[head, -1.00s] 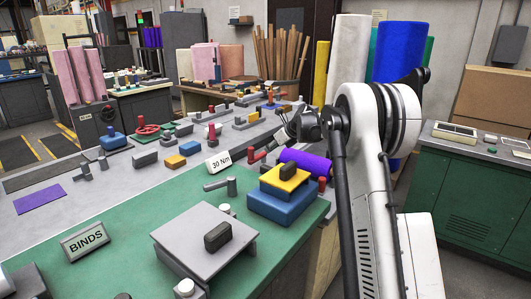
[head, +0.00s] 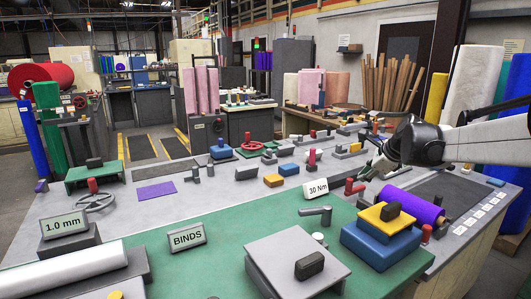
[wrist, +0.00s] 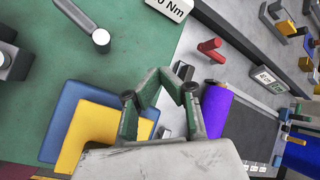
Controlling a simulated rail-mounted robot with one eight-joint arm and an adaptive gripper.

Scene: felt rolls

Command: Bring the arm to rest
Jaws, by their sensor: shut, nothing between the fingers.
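My gripper (head: 374,163) is at the right of the head view, over the far part of the grey bench beyond the purple roll. My white arm reaches in from the right edge, roughly level. In the wrist view my gripper's fingers (wrist: 172,82) come together with nothing between them. They hang above the bench, apart from the things below. The purple roll (head: 410,206) lies beside the blue and yellow blocks; it also shows in the wrist view (wrist: 214,110), right of the fingers.
A blue block (head: 380,244) with a yellow plate (head: 372,216) stands near the bench's right front. A red-handled lever (head: 354,187), a "30 Nm" sign (head: 315,188) and a "BINDS" sign (head: 187,237) stand on the bench. The green mat (head: 225,260) has bare areas.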

